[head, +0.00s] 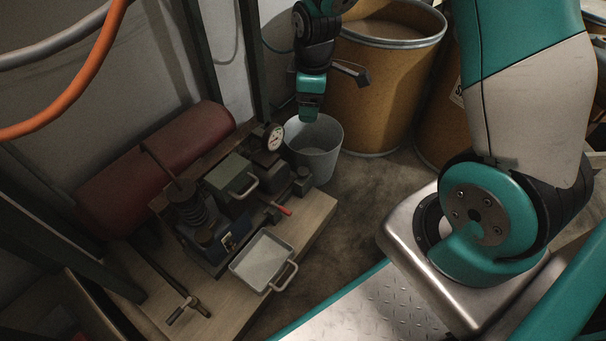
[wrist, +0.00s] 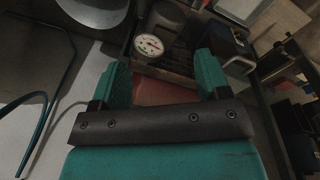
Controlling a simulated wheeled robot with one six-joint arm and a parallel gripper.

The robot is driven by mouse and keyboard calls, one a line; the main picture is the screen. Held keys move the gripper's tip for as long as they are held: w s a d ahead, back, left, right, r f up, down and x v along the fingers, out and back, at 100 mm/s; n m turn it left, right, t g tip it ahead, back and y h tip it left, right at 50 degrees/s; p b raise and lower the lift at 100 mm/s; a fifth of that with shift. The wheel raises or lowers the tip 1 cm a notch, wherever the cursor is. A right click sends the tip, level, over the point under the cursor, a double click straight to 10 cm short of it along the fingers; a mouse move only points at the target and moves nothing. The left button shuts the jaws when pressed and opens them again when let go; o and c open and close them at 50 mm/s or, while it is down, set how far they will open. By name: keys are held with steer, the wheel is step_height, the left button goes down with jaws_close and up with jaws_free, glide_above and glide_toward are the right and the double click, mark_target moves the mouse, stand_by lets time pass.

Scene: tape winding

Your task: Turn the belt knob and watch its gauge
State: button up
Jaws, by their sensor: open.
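A round white-faced gauge (head: 275,137) stands at the back end of the machine on the bench. It also shows in the wrist view (wrist: 148,45), beyond my fingers, with red on its dial; the needle is too small to read. My gripper (head: 310,117) points down above the grey bucket, behind and right of the gauge. In the wrist view my gripper (wrist: 163,72) is open with nothing between its fingers. I cannot make out for sure which part is the belt knob.
A grey bucket (head: 316,150) stands on the floor beside the bench (head: 314,213). A large brown drum (head: 380,85) stands behind it. A red roller (head: 140,165) lies along the wall side. A metal tray (head: 262,262) and a red-handled lever (head: 281,209) are on the bench's near side.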

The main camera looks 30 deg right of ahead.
mark_target(303, 171)
steer(key=w+f+n+b, duration=0.1)
steer(key=f+n+b, duration=0.2)
steer(key=f, duration=0.6)
steer(key=w+d+f+n+b, duration=0.1)
steer(key=w+f+n+b, duration=0.1)
steer(key=f, duration=0.8)
steer(key=w+f+n+g+b, duration=0.1)
steer(key=f+n+b, duration=0.2)
steer(key=f, duration=0.7)
steer(key=shift+w+d+n+b, duration=0.3)
steer(key=shift+w+b, duration=0.1)
steer(key=shift+b, duration=0.15)
steer(key=c, duration=0.9)
